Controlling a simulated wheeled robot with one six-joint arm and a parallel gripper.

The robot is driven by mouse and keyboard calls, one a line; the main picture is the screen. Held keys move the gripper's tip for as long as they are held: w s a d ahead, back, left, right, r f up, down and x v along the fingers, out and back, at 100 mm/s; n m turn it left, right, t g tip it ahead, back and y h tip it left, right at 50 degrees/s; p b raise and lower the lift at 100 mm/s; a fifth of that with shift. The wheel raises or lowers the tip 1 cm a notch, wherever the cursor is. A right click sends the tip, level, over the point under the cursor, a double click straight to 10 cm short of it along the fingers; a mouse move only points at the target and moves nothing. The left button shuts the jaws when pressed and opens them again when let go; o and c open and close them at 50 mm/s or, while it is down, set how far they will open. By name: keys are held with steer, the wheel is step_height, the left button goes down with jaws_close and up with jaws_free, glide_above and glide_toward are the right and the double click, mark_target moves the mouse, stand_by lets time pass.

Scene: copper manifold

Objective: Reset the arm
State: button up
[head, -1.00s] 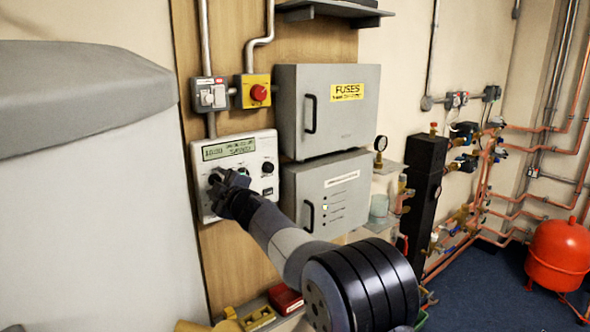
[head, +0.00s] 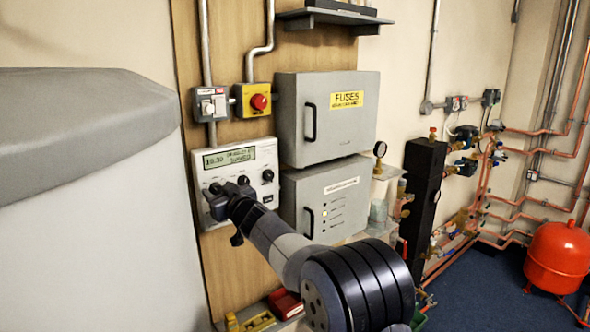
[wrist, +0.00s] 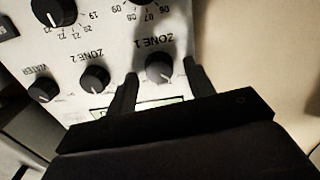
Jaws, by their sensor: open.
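My gripper (head: 225,208) is in front of the lower left of a white control panel (head: 255,160) with a display and several dark knobs. In the wrist view, upside down, the open jaws of my gripper (wrist: 158,82) point at the panel face (wrist: 112,55). The ZONE 1 knob (wrist: 159,70) shows between the fingers, and nothing is visibly held. The ZONE 2 knob (wrist: 95,79) and the WATER knob (wrist: 43,89) lie to its left in that view. A larger dial (wrist: 54,10) shows at the top left. My arm hides the panel's lower left in the head view.
Grey FUSES box (head: 327,150) and a lower grey box (head: 335,225) stand right of the panel. A red button on a yellow box (head: 258,102) is above it. A grey tank (head: 90,220) is close on the left. Pipes and a red vessel (head: 558,258) are far right.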

steer(key=shift+m, duration=0.5)
steer(key=shift+r, duration=0.1)
